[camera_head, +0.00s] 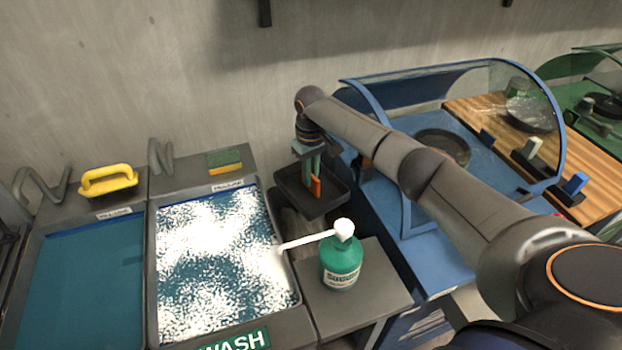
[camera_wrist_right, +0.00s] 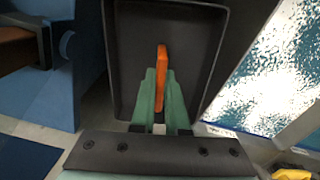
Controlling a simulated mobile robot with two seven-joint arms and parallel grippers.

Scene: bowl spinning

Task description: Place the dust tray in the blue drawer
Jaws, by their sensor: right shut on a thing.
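The dust tray (camera_head: 333,198) is a black, shallow square tray with an orange handle. It hangs in the air between the sink and the blue unit, and it also shows in the right wrist view (camera_wrist_right: 129,50). My right gripper (camera_head: 312,177) points down into the tray, its green fingers shut on the orange handle; the fingers also show in the right wrist view (camera_wrist_right: 161,100). The blue unit (camera_head: 440,258) stands right of the tray; I cannot clearly make out its drawer or whether it is open. My left gripper is not in view.
A green soap bottle (camera_head: 341,262) with a long white spout stands on a grey ledge, close in front of the tray. A foamy wash basin (camera_head: 215,270) lies to the left. A curved glass hood (camera_head: 470,85) covers the blue counter. A yellow-handled scrubber (camera_head: 108,180) sits behind the left basin.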

